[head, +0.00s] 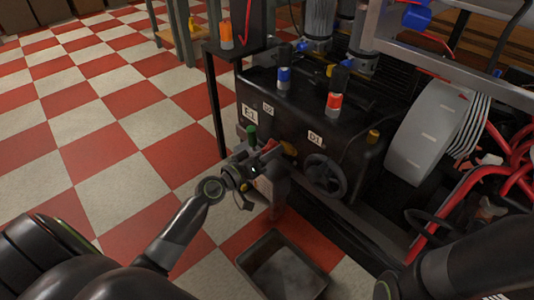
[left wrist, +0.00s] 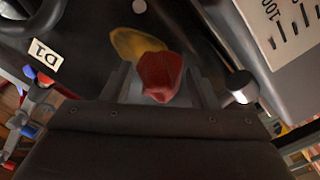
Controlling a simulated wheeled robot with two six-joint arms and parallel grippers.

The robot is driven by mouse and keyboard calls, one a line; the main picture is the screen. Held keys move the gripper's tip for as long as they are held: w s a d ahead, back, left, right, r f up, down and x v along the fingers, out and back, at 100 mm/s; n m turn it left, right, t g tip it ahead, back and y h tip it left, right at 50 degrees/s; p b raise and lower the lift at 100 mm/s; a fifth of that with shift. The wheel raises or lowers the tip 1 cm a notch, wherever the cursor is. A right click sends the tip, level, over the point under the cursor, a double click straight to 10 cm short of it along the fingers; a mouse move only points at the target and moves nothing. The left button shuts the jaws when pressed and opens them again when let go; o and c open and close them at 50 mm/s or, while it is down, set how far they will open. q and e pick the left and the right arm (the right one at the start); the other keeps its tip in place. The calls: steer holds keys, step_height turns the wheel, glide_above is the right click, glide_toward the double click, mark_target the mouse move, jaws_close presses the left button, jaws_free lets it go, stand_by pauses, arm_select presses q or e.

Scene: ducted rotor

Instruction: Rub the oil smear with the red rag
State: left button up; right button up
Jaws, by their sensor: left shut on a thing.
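The red rag (left wrist: 160,76) is a crumpled dark red cloth held between the fingers of my left gripper (left wrist: 160,90). The amber oil smear (left wrist: 132,43) lies on the black housing just beyond the rag, and the rag overlaps its lower right edge in the left wrist view. I cannot tell whether the rag touches the surface. In the head view my left gripper (head: 264,158) is at the front face of the housing, with a bit of the rag (head: 271,145) and the smear (head: 290,148) showing at its tip. My right gripper is out of view.
A black handwheel (head: 324,176) stands right of the smear, near the D1 label (head: 315,137). A green-capped item (head: 252,135) is close to my left gripper. A grey open bin (head: 282,268) sits below on the checkered floor. Red hoses (head: 480,190) crowd the right.

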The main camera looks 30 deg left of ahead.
arm_select(q)
steer(key=shift+x, duration=0.85)
steer(key=shift+d, duration=0.1)
